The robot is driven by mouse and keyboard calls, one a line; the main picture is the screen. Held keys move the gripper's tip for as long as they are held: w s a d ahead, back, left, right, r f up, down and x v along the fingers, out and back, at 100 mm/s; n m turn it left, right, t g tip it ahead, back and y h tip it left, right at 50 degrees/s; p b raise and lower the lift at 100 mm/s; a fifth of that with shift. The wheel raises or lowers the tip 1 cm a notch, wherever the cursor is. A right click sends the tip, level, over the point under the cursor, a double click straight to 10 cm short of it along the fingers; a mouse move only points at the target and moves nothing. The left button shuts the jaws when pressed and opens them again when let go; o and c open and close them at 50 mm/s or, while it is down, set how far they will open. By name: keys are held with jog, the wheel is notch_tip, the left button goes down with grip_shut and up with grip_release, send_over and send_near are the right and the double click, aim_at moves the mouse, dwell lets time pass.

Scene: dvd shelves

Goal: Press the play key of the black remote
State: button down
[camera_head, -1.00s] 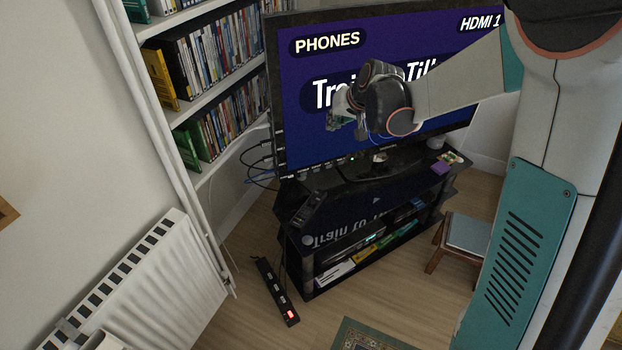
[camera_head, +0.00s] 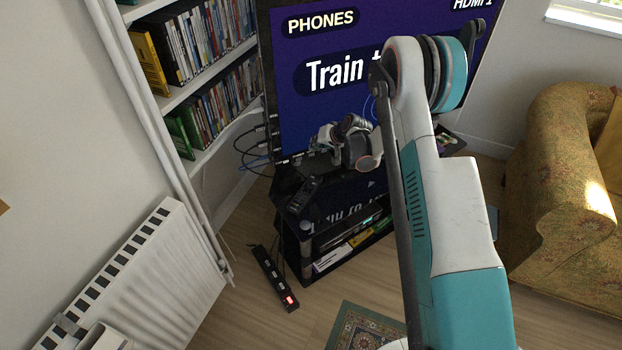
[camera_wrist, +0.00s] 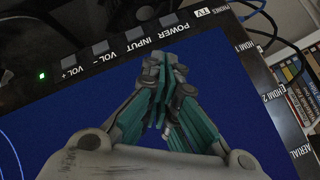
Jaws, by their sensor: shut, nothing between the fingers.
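The black remote (camera_head: 304,194) lies on the left end of the black TV stand's glossy top, in front of the television, in the head view. Its keys are too small to read there, and it does not show in the wrist view. My gripper (camera_head: 322,141) is in front of the lower left part of the television screen, above and a little to the right of the remote, apart from it. In the wrist view my gripper (camera_wrist: 164,60) has its fingers together with nothing between them, near the screen's lower edge.
The television (camera_head: 315,25) stands close behind my gripper, with labelled buttons on its bezel (camera_wrist: 130,42). DVD shelves (camera_head: 215,65) and a radiator (camera_head: 150,275) are on the left. A power strip (camera_head: 273,278) lies on the floor. An armchair (camera_head: 565,180) stands at right.

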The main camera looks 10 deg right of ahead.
jog(key=f, duration=0.4)
jog(key=shift+w+a+f, duration=0.1)
jog(key=shift+w+f, duration=0.1)
jog(key=shift+f, duration=0.1)
jog(key=b, duration=0.3)
send_over(315, 177)
jog(key=f, duration=0.6)
jog(key=shift+w+f, duration=0.2)
jog(key=shift+f, duration=1.2)
jog(key=shift+f, duration=0.1)
jog(key=shift+f, duration=0.3)
